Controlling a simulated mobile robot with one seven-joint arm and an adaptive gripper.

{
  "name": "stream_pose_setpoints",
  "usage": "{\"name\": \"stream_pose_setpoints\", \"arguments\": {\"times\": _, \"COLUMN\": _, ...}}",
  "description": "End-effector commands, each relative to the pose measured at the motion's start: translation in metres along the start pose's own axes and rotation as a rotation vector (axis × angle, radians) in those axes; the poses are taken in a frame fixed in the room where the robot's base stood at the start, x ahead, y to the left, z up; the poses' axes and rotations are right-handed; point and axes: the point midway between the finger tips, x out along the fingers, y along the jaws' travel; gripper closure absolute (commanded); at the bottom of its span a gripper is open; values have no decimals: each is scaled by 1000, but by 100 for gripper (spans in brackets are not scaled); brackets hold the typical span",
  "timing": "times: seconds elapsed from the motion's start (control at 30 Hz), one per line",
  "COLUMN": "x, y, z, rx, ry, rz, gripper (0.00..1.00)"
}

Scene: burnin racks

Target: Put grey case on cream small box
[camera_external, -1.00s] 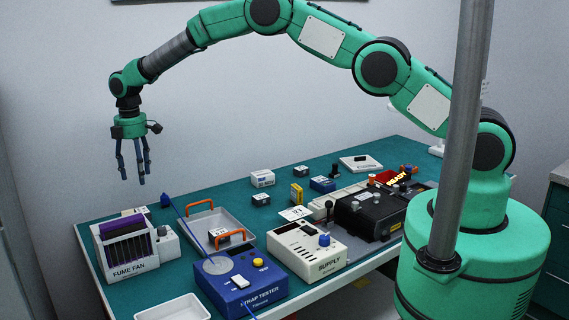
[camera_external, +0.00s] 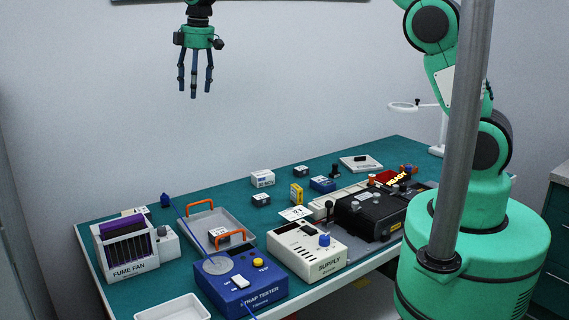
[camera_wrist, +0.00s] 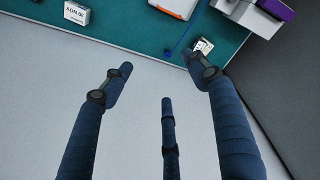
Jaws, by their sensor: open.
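My gripper (camera_external: 194,92) hangs high above the back of the table, fingers pointing down, open and empty. In the wrist view my gripper (camera_wrist: 163,85) has its fingers spread with nothing between them. A small cream-white box (camera_external: 262,179) with printed sides stands near the table's back edge; a similar printed box shows in the wrist view (camera_wrist: 77,13). Small dark grey cases with pale tops stand near it: one in front (camera_external: 261,200), one to the right (camera_external: 300,172). I cannot tell which is the grey case.
A tray with orange handles (camera_external: 243,220), the fume fan rack (camera_external: 130,262), the blue strap tester (camera_external: 240,285) and the cream supply unit (camera_external: 306,250) crowd the front. A yellow box (camera_external: 297,194) and a blue box (camera_external: 322,184) stand right of the cream box.

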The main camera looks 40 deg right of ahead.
Motion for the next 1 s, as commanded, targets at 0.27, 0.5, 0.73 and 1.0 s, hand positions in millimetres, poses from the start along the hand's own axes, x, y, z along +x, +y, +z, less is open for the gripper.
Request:
{"name": "stream_pose_setpoints", "arguments": {"times": 0.27, "x": -70, "y": -4, "z": 71, "rx": 147, "ry": 32, "rz": 36, "gripper": 41}}
{"name": "stream_pose_setpoints", "arguments": {"times": 0.5, "x": -118, "y": -17, "z": 134, "rx": 274, "ry": 61, "rz": 67, "gripper": 41}}
{"name": "stream_pose_setpoints", "arguments": {"times": 0.73, "x": -155, "y": -38, "z": 193, "rx": 393, "ry": 89, "rz": 94, "gripper": 41}}
{"name": "stream_pose_setpoints", "arguments": {"times": 1.0, "x": -187, "y": -71, "z": 262, "rx": 534, "ry": 125, "rz": 127, "gripper": 41}}
